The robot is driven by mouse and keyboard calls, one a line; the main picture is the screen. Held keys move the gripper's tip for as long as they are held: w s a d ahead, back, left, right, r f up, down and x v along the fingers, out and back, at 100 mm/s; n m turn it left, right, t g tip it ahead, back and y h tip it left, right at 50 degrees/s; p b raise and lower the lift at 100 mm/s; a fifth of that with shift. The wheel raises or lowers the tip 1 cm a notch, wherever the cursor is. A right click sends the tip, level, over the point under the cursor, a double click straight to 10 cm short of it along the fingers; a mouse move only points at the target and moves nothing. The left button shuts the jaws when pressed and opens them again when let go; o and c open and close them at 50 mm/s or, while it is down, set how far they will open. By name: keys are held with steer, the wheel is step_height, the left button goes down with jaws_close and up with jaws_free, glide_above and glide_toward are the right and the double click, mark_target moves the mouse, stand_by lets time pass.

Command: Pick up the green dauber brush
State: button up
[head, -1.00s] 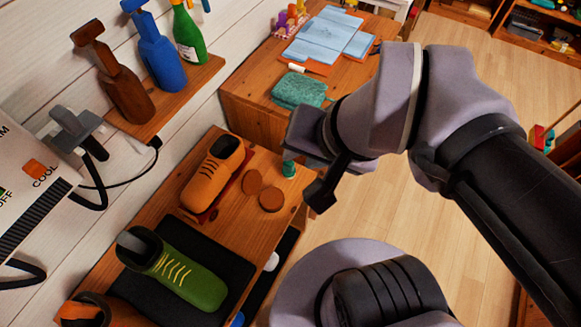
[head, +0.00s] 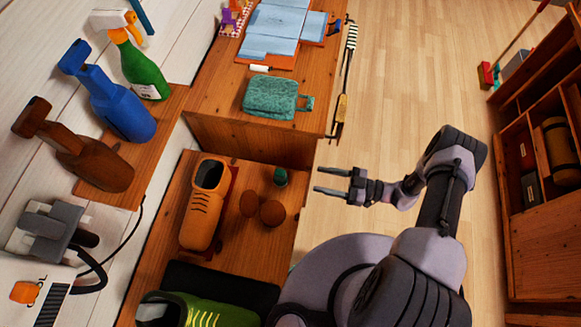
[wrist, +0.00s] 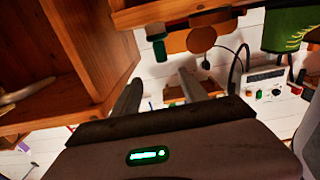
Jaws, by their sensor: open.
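The green dauber brush (head: 280,177) looks like a small green upright piece on the wooden bench, close to its right edge. In the wrist view the dauber brush (wrist: 157,42) shows beyond the fingertips, slightly left of the middle. My gripper (head: 318,179) is open and empty, just right of the brush and apart from it, with its fingers pointing left toward it. In the wrist view my gripper (wrist: 160,84) has its two fingers spread, with nothing between them.
Two brown discs (head: 263,208) lie near the brush. An orange shoe (head: 205,203) and a green shoe (head: 200,311) are further left and front. Spray bottles (head: 120,110) stand on a wall shelf.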

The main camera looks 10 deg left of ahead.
mark_target(280, 177)
steer(key=a, duration=1.1)
steer(key=a+b, duration=0.1)
steer(key=a, duration=0.5)
steer(key=shift+w+a+f, duration=0.1)
steer(key=shift+w+f, duration=0.1)
steer(key=shift+w, duration=0.2)
jaws_close()
